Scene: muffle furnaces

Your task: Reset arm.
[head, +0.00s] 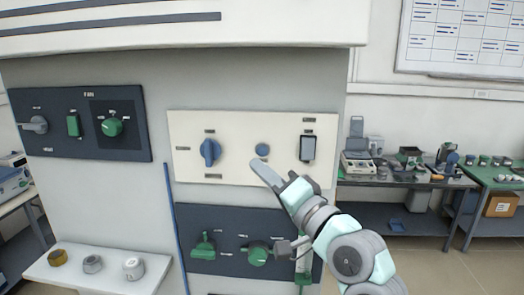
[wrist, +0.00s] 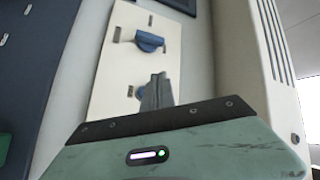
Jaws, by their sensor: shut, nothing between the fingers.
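My gripper (head: 266,172) is shut and empty in the head view, its fingertips at the white control panel (head: 232,175), just below a round blue button (head: 262,150). I cannot tell whether the tips touch the panel. In the wrist view the closed fingers (wrist: 158,82) point at the same white panel (wrist: 115,75).
The white panel also carries a blue knob (head: 210,152) and a dark-framed switch (head: 307,148). A lower dark panel (head: 225,222) has green handles close to my arm. A shelf (head: 85,272) with several small round parts juts out at lower left. Open floor lies at right.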

